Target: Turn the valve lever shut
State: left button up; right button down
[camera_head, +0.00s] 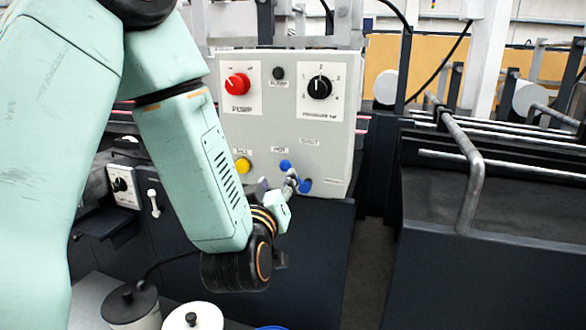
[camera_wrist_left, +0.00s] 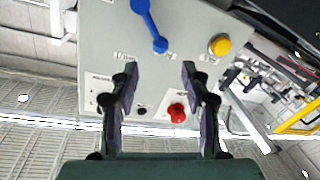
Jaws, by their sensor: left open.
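The blue valve lever (camera_wrist_left: 149,22) is on the lower part of the grey control panel (camera_wrist_left: 97,35). In the head view, blue parts of the lever (camera_head: 305,186) show beside my left gripper, which partly hides it. My left gripper (camera_wrist_left: 160,72) is open and empty. In the wrist view its two fingers are spread apart, and the lever's near round end lies just beyond and between the fingertips. In the head view my left gripper (camera_head: 278,182) is small and close in front of the panel. Whether it touches the lever I cannot tell. My right gripper is not in view.
The panel carries a red knob (camera_head: 238,85), a black pressure dial (camera_head: 319,88) and a yellow button (camera_head: 243,165). A bent metal rail (camera_head: 470,190) stands on the dark machine at right. Lidded pots (camera_head: 193,318) stand below my arm.

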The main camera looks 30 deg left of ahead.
aim_at(284, 166)
pick_arm(q)
jog(key=x, duration=0.6)
jog(key=shift+a+f+b, duration=0.15)
jog(key=shift+a+b, duration=0.05)
jog(key=shift+b, duration=0.1)
jog(key=shift+w+a, duration=0.1)
jog(key=shift+w, duration=0.6)
grip_shut()
